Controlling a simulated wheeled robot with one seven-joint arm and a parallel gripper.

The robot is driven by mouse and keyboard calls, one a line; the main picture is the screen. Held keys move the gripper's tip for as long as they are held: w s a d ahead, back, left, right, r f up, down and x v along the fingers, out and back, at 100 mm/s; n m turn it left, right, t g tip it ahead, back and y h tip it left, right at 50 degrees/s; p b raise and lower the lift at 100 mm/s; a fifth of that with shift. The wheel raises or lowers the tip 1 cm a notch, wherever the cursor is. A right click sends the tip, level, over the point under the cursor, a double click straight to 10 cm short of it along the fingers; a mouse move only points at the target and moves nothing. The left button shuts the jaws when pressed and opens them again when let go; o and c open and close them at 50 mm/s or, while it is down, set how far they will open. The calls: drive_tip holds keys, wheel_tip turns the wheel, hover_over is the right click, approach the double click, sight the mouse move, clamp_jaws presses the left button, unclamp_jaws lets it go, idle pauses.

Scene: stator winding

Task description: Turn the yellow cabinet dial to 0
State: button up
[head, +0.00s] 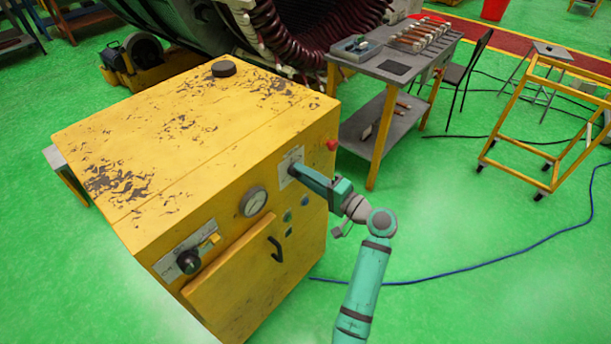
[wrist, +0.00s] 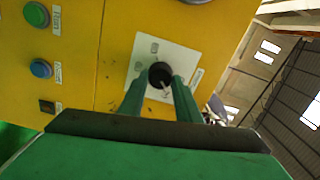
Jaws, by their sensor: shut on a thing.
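The yellow cabinet (head: 215,135) stands on the green floor, with worn, chipped paint on its top. Its dial is a small black knob on a pale plate at the upper right of the front. In the wrist view the black dial (wrist: 160,74) sits between my two green fingers, with a light pointer mark on it. My gripper (wrist: 160,84) is shut on the dial. In the head view my gripper (head: 297,171) reaches the plate from the right, and its fingers mostly hide the dial. The plate's markings (wrist: 186,60) are too small to read.
The cabinet front also bears a round gauge (head: 253,201), a red button (head: 332,145), a black switch (head: 189,261) and a door handle (head: 276,248). A grey workbench (head: 385,62) stands behind, and a yellow trolley (head: 540,130) is at right. A blue cable (head: 470,267) crosses the floor.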

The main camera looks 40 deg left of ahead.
drive_tip(key=shift+s+a+n, duration=0.1)
drive_tip(key=shift+n, duration=1.95)
drive_tip(key=shift+s+n, duration=0.1)
drive_tip(key=shift+n, duration=1.95)
drive_tip(key=o, duration=1.1)
drive_tip(key=shift+c, duration=0.2)
drive_tip(key=shift+w, duration=0.1)
drive_tip(key=s+d, duration=0.1)
drive_tip(key=d, duration=1)
